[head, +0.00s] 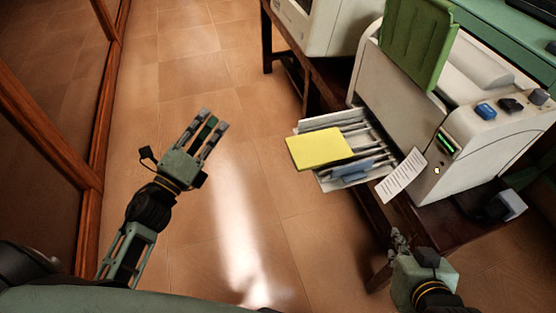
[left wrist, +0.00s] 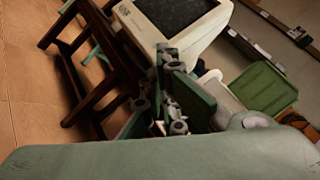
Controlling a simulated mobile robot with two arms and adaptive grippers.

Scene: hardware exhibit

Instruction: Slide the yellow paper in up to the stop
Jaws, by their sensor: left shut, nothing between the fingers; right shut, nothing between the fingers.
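The yellow paper (head: 319,149) lies flat on the white paper tray (head: 352,184) that sticks out from the left side of the printer (head: 420,100). Its left part overhangs the tray's outer end, and its right edge lies short of the printer body. My left gripper (head: 213,126) is shut and empty, over the floor to the left of the paper and well apart from it. Its fingers also show in the left wrist view (left wrist: 170,92), where the paper is not visible. My right gripper (head: 398,240) is shut and empty, below and right of the tray, near the table edge.
A white printed sheet (head: 401,175) hangs at the printer's front corner beside the tray. A green panel (head: 418,40) stands up on the printer. A dark wooden table (head: 318,75) carries the machines. Wooden-framed glass (head: 45,125) borders the left; the floor between is clear.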

